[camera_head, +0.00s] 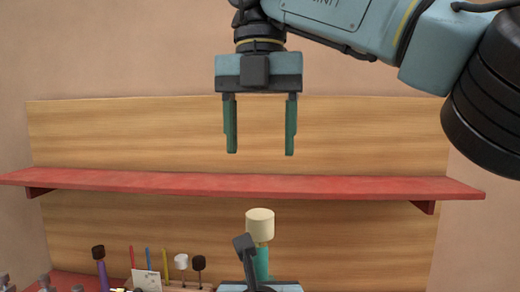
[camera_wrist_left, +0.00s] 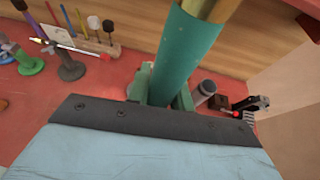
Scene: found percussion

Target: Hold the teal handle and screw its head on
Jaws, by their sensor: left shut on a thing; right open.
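The teal handle (camera_head: 262,264) stands upright at the bottom centre of the head view, and also shows in the left wrist view (camera_wrist_left: 183,55). My left gripper (camera_wrist_left: 162,88) is shut on the handle. In the head view only its top shows, at the bottom edge. A cream cylindrical head (camera_head: 260,224) sits at the handle's top, with a short tan neck between them. I cannot tell how tightly it is seated. My right gripper (camera_head: 261,153) is open and empty, pointing down above the cream head with a clear gap.
A red shelf (camera_head: 150,181) runs across the wooden back panel (camera_head: 350,130), behind the handle. A rack with several mallets and sticks (camera_head: 170,280) stands at lower left. In the left wrist view, a grey cylinder (camera_wrist_left: 206,89) and dark tools (camera_wrist_left: 245,106) lie right of the handle.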

